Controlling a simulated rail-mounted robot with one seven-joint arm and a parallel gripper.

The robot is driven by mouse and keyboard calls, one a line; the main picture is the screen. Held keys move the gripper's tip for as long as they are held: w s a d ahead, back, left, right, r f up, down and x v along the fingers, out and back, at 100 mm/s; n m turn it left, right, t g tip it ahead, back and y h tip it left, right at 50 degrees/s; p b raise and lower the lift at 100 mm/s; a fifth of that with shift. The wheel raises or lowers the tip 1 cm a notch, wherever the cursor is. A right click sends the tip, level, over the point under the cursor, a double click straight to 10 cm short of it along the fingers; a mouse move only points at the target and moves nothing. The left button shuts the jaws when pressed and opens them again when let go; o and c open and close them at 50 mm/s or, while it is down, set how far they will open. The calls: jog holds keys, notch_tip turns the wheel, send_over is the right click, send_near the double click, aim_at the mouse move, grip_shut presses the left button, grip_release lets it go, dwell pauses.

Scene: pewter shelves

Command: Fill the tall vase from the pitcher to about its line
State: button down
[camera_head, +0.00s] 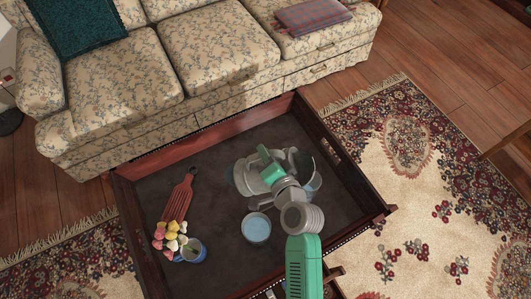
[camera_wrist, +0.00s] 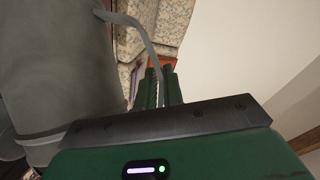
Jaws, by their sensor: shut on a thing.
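My gripper (camera_head: 268,171) is over the right part of the tray table. In the wrist view its green fingers (camera_wrist: 159,88) are closed on the thin strap handle of the grey pitcher (camera_wrist: 62,75). The pitcher's large body fills the left of that view. In the head view a grey rounded form beside the fingers looks like the pitcher (camera_head: 243,178), largely covered by my arm. Its tilt and contents are unclear. A round vessel with a pale blue inside (camera_head: 256,228) stands below the gripper. I cannot tell which vessel is the tall vase, and no line shows.
The dark tray table (camera_head: 215,165) has raised wooden walls. A red-brown slotted utensil (camera_head: 178,200) lies at left. Yellow, pink and white flowers (camera_head: 172,238) are beside a blue-grey container (camera_head: 193,250). The floral sofa (camera_head: 200,60) stands behind. The tray's upper left is clear.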

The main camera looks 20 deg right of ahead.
jog(key=shift+m+t+y, duration=0.3)
jog(key=shift+m+t, duration=0.3)
jog(key=shift+m, duration=0.3)
jog(key=shift+s+d+r+b, duration=0.3)
jog(key=shift+d+r+b, duration=0.2)
jog(key=shift+d+r, duration=0.25)
jog(key=shift+s+d+r+b, duration=0.3)
jog(key=shift+d+r+b, duration=0.25)
jog(key=shift+d, duration=0.2)
dwell(5.6)
